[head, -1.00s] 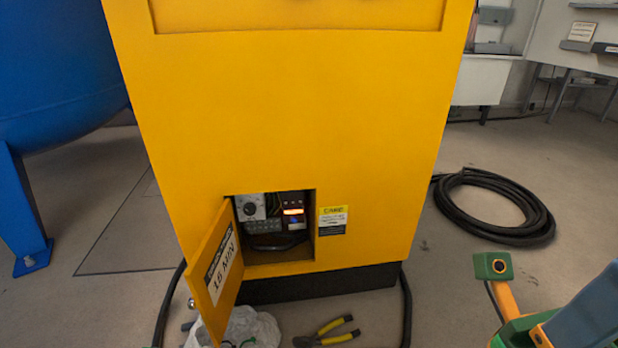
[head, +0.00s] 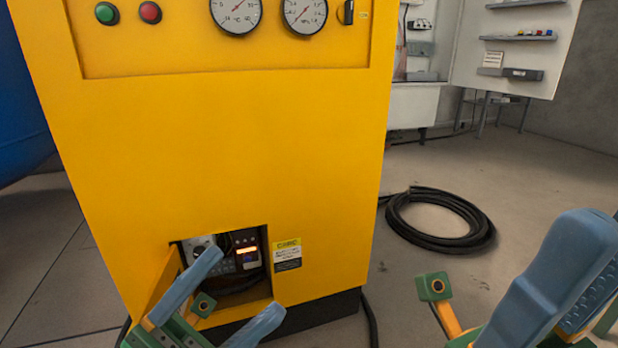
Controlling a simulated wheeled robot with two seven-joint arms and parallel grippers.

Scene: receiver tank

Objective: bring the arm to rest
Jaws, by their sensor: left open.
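My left gripper (head: 243,285) is at the bottom left, in front of the yellow machine's low open compartment. Its two blue fingers are spread apart with nothing visible between them. My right gripper (head: 560,285) shows at the lower right edge as a large blue finger with green and orange parts; its jaw opening cannot be made out. The yellow machine (head: 220,150) fills the left and middle. Its compartment (head: 232,262) shows a dial and a lit orange display.
A coiled black hose (head: 440,240) lies on the floor right of the machine. A blue tank (head: 22,115) stands at the left edge. A white bench and panel (head: 515,60) stand at the back right. Floor between the hose and the panel is clear.

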